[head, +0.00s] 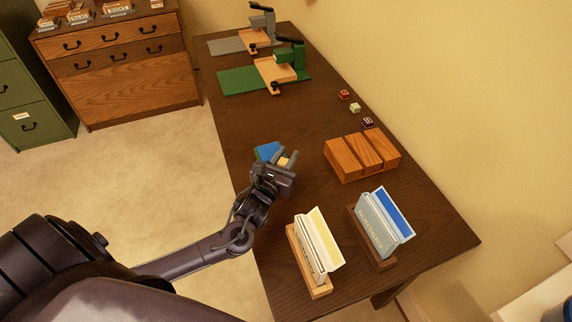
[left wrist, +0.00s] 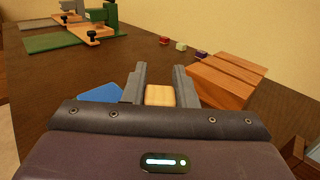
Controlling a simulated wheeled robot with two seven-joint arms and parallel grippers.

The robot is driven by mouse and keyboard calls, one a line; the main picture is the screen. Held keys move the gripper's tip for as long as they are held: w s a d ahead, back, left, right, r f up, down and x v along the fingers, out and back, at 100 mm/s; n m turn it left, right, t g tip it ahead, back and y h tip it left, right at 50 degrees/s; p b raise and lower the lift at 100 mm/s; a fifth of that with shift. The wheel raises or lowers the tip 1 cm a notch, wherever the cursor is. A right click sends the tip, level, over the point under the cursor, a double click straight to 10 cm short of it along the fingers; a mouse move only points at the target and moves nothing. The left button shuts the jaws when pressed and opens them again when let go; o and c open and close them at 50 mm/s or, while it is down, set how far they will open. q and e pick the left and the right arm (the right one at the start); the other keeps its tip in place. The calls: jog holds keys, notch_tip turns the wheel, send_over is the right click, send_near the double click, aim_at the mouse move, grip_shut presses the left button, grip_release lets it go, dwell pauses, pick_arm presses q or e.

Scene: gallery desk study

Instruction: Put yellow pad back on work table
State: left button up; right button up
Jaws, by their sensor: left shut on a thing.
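The yellow pad (head: 284,162) is a small yellow block between the fingers of my left gripper (head: 282,168). In the left wrist view the pad (left wrist: 160,95) sits between the two fingers of the gripper (left wrist: 160,78), which is shut on it. The fingers hide part of the pad in the head view. The dark brown work table (head: 300,115) lies under the gripper. I cannot tell whether the pad touches the tabletop. A blue pad (head: 268,151) lies on the table just beyond the gripper, and shows left of the fingers in the left wrist view (left wrist: 102,94). My right gripper is not in view.
A wooden block set (head: 361,157) stands right of the gripper, with small dice (head: 355,107) behind. Two book racks (head: 315,255) (head: 383,225) stand at the near end. Green (head: 265,75) and grey (head: 240,42) clamp stations fill the far end. The table's middle is clear.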

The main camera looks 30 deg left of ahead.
pick_arm(q)
notch_tip(320, 180, down, 3)
jog(key=shift+r, duration=0.2)
jog(key=shift+f, duration=0.35)
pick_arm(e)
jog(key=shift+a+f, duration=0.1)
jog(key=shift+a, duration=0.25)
pick_arm(q)
jog(key=shift+f, duration=0.1)
jog(key=o, duration=1)
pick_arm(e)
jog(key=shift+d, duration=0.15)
pick_arm(q)
jog(key=shift+s, duration=0.2)
jog(key=s, duration=1.1)
jog(key=shift+s+d+b, duration=0.35)
jog(key=shift+b, duration=0.05)
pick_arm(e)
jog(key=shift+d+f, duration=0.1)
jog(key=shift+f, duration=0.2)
